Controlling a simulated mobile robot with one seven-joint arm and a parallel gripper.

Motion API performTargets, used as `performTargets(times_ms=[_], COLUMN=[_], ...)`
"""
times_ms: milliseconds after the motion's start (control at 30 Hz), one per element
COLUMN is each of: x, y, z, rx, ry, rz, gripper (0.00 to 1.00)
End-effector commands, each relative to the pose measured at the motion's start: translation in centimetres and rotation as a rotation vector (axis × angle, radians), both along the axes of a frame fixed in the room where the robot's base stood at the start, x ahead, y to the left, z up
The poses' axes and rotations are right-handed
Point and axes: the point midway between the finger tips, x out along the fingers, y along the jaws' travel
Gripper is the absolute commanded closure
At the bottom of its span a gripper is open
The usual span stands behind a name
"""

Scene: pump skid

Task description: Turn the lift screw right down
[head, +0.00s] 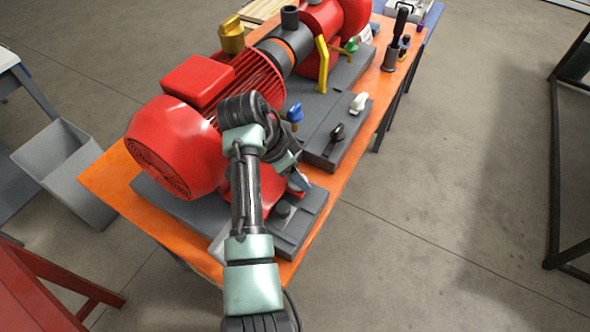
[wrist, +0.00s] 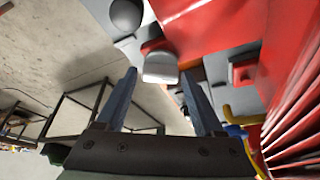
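My gripper (wrist: 160,80) is open, its two blue-grey fingers apart with nothing held between them. In the wrist view a pale grey block-shaped head (wrist: 160,67) sits on a red foot, just beyond and between the fingertips; it looks like the lift screw, but I cannot be sure. Contact is not visible. In the head view my gripper (head: 293,172) points down beside the red motor (head: 176,150), over the near end of the grey base (head: 312,208). My arm and gripper hide part of the foot there.
A blue-handled valve (head: 294,113), a black knob (head: 337,132) and a white knob (head: 358,103) stand farther along. The orange bench edge (head: 320,232) is near; floor beyond is clear.

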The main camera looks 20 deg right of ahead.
Motion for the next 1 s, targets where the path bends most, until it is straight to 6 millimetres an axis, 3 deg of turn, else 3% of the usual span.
performTargets(times_ms=[33,300,367,667,1000], x=[0.01,0.01,0.02,-0.03,-0.25], y=[0.0,0.01,0.01,-0.05,-0.13], z=[0.03,0.06,0.06,0.29,0.57], rx=[0.0,0.0,0.0,-0.002,-0.002], ry=[0.0,0.0,0.0,-0.001,0.0], rz=[0.0,0.0,0.0,0.043,0.27], gripper=[0.41,0.9,0.98,0.98,0.98])
